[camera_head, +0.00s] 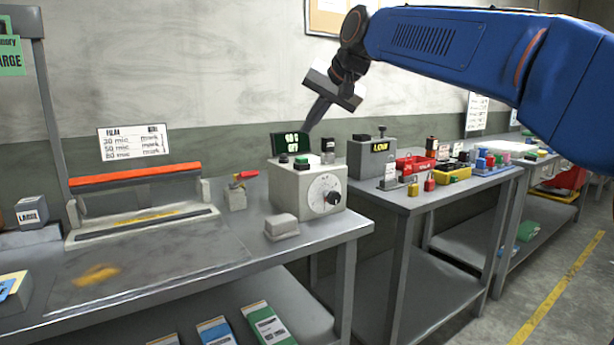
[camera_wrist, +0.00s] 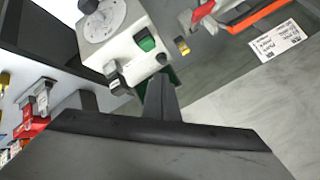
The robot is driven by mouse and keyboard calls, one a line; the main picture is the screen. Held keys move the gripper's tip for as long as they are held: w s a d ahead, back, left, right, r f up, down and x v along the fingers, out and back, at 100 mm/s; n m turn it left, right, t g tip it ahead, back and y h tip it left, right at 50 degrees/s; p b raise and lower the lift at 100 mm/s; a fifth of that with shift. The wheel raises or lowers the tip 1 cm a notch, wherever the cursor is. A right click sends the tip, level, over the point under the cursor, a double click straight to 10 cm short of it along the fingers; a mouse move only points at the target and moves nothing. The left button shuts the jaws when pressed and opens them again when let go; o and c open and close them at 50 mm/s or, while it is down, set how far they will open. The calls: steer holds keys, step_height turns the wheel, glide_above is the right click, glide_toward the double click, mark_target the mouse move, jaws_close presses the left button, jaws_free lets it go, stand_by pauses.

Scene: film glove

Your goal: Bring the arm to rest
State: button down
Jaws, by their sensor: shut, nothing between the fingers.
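My blue arm (camera_head: 440,45) reaches in from the upper right in the head view, raised above the benches. My gripper (camera_head: 314,122) points down and is shut, with nothing held. Its fingertips appear just above or in front of the dial box (camera_head: 300,190) with the green display (camera_head: 290,142); I cannot tell whether they touch. In the wrist view the closed fingers (camera_wrist: 159,92) point towards the same box (camera_wrist: 115,40), beside its green button (camera_wrist: 147,44).
A sealer with an orange bar (camera_head: 135,175) stands on the left bench (camera_head: 160,280). A grey box marked LOW (camera_head: 365,158) and several coloured items stand on the middle bench. A yellow line (camera_head: 560,285) marks open floor at right.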

steer(key=s+d+f+h, duration=0.3)
steer(key=s+d+f, duration=1.25)
steer(key=d, duration=0.25)
steer(key=s+d+f+h, duration=0.1)
steer(key=s+d+f, duration=0.3)
steer(key=s+f, duration=0.3)
steer(key=s+d+f+g, duration=0.1)
steer(key=s+d+f, duration=0.3)
steer(key=s+f, duration=0.4)
steer(key=s+d+f+n+g+h, duration=0.1)
steer(key=s+d+f, duration=0.3)
steer(key=s+f, duration=0.3)
step_height(320, 180, down, 2)
steer(key=shift+s+d+f+h, duration=0.15)
steer(key=shift+s+f+h, duration=0.05)
steer(key=shift+s+h, duration=0.1)
